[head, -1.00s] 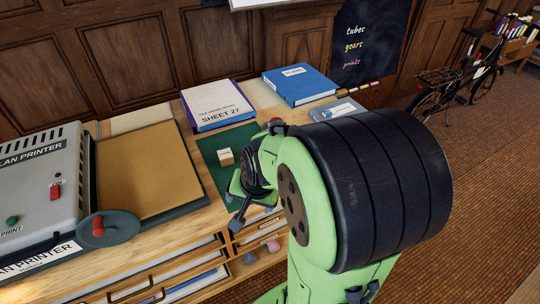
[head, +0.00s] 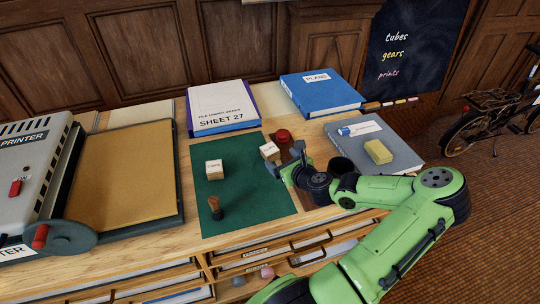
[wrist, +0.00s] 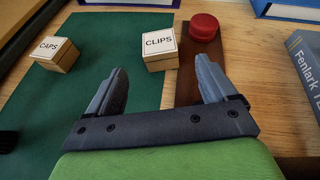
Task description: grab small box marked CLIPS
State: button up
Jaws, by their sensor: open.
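The small box marked CLIPS (wrist: 160,50) is cream with a white label and stands at the right edge of the green mat. It also shows in the head view (head: 270,151), its label too small to read there. My gripper (wrist: 160,72) is open and empty, its fingers pointing towards the CLIPS box, with the box just beyond and roughly centred between the fingertips. In the head view my gripper (head: 291,168) is just in front and to the right of the box. A similar box marked CAPS (wrist: 56,53) stands to the left on the mat.
A red round object (wrist: 203,27) stands close behind and right of the CLIPS box. A wooden-handled stamp (head: 215,207) is on the green mat (head: 245,200). A grey book (head: 400,155) bearing a yellow block (head: 378,151) lies right, and a blue PLANS binder (head: 320,95) behind.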

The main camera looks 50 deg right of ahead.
aim_at(273, 152)
jog(key=b+x, duration=0.3)
jog(key=x, duration=0.7)
jog(key=shift+r, duration=0.15)
jog(key=c, duration=1.1)
